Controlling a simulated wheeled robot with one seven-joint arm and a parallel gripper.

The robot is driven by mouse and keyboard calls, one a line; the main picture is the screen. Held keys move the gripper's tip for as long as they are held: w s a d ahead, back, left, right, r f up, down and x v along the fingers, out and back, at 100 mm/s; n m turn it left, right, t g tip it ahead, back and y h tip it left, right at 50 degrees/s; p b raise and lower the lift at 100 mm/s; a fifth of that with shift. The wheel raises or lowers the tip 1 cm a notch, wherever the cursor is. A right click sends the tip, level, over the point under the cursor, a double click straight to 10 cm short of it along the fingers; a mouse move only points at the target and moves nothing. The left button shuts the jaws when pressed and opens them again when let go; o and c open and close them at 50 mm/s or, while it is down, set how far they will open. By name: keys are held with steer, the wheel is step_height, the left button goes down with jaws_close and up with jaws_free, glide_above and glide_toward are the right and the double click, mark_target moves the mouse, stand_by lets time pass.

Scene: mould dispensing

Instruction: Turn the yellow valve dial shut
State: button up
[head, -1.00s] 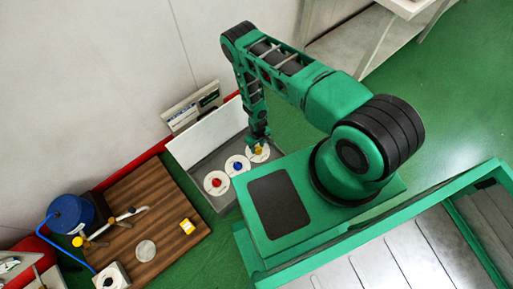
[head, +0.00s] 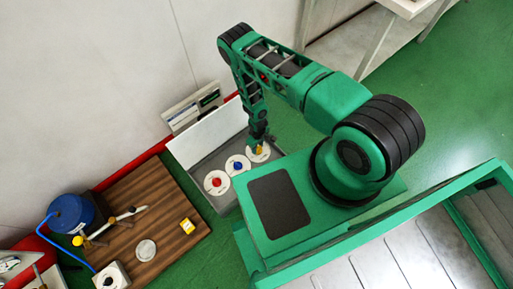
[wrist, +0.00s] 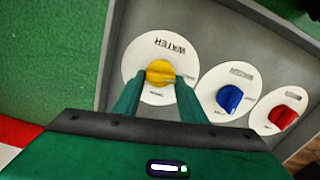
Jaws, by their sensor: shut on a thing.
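The yellow valve dial (wrist: 160,72) sits at the centre of a white disc (wrist: 150,50) lettered "WATER" in the wrist view. In the head view the yellow dial (head: 259,149) shows just below my gripper. My gripper (wrist: 158,84) has its two green fingers on either side of the dial's yellow knob and is shut on it. The lower part of the disc is partly hidden by the fingers.
A blue dial (wrist: 229,98) and a red dial (wrist: 283,117) sit on white discs beside it on the same grey panel (head: 222,206).

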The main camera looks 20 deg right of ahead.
steer(key=o, duration=1.1)
steer(key=shift+s, duration=0.15)
steer(key=shift+c, duration=0.2)
steer(key=shift+r, duration=0.1)
step_height(320, 180, up, 11)
steer(key=shift+f, duration=0.2)
steer(key=shift+w, duration=0.2)
